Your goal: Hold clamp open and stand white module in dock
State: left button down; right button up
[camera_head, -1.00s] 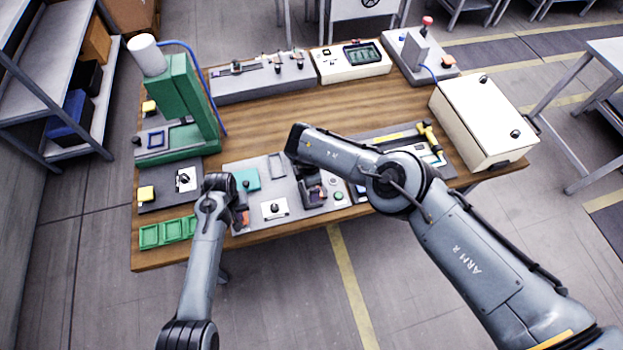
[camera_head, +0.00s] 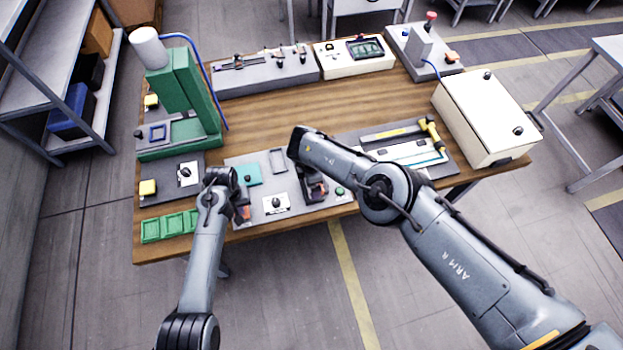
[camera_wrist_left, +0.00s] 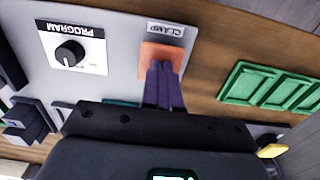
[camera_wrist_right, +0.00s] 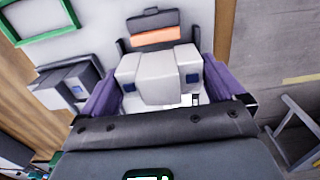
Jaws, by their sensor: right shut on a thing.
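The white module (camera_wrist_right: 145,75) is between the two purple fingers of my right gripper (camera_wrist_right: 165,100), which is shut on it. Beyond the module in the right wrist view is a dark bracket with an orange strip (camera_wrist_right: 153,38), which looks like the dock's clamp. In the head view my right gripper (camera_head: 312,187) is over the middle of the grey panel, partly hidden by its arm. My left gripper (camera_wrist_left: 163,76) has its fingers together at the orange pad (camera_wrist_left: 160,52) labelled CLAMP, seemingly touching it. Whether the module touches the dock is hidden.
A PROGRAM knob (camera_wrist_left: 69,54) is beside the CLAMP pad. Green trays (camera_head: 168,226) lie at the table's front left. A green press (camera_head: 183,100) stands at the left. A cream box (camera_head: 484,115) stands at the right.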

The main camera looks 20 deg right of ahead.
jog(key=shift+f, duration=0.25)
dwell(0.3)
jog(key=o, duration=0.7)
jog(key=shift+o, duration=0.2)
jog(key=shift+r, duration=0.1)
notch_tip(320, 180, up, 12)
dwell(0.3)
jog(key=shift+r, duration=2.9)
pick_arm(q)
notch_tip(320, 180, up, 7)
jog(key=p, duration=0.7)
jog(key=shift+p, duration=0.4)
pick_arm(e)
notch_tip(320, 180, up, 8)
